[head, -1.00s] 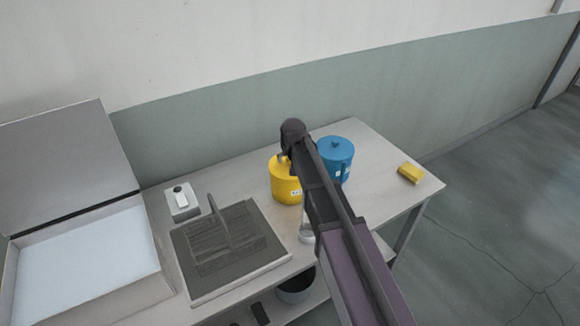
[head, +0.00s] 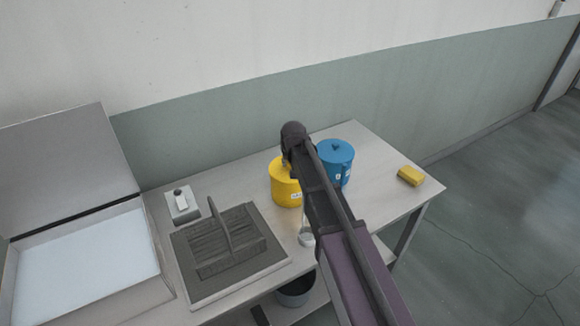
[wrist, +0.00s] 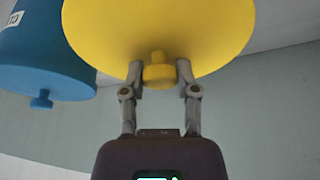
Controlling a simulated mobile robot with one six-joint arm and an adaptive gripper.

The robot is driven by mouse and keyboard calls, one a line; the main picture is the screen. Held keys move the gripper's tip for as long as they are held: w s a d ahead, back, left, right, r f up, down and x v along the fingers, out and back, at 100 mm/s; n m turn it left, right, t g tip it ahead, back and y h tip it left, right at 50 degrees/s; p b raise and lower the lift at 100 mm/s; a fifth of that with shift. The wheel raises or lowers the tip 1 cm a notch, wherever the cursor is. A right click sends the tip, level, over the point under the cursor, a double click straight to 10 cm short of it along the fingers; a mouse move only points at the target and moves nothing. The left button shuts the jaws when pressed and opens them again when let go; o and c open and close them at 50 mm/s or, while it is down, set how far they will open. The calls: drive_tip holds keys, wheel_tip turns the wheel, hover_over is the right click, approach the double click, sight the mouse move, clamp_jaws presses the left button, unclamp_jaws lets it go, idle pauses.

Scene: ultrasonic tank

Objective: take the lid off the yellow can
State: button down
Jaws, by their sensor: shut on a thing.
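The yellow can (head: 284,190) stands on the table behind my arm, with a white label on its side. In the wrist view its yellow lid (wrist: 205,50) fills the top middle, with a small stepped knob (wrist: 158,72) at its centre. My gripper (wrist: 159,76) has one finger on each side of the knob and is shut on it. The lid appears seated on the can; I see no gap. In the head view my arm hides the fingers and part of the can.
A blue can (head: 337,160) with a knobbed lid stands close to the right of the yellow can. A yellow sponge-like block (head: 410,176) lies at the right. A grey basket (head: 228,243) on a mat, a small white box (head: 181,203) and an open tank (head: 85,255) are at left.

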drive_tip(key=shift+r, duration=0.15)
wheel_tip(320, 180, up, 10)
drive_tip(key=p, duration=1)
idle(0.6)
drive_tip(key=shift+f+b, duration=1)
drive_tip(key=shift+f, duration=0.2)
drive_tip(key=shift+r, duration=0.1)
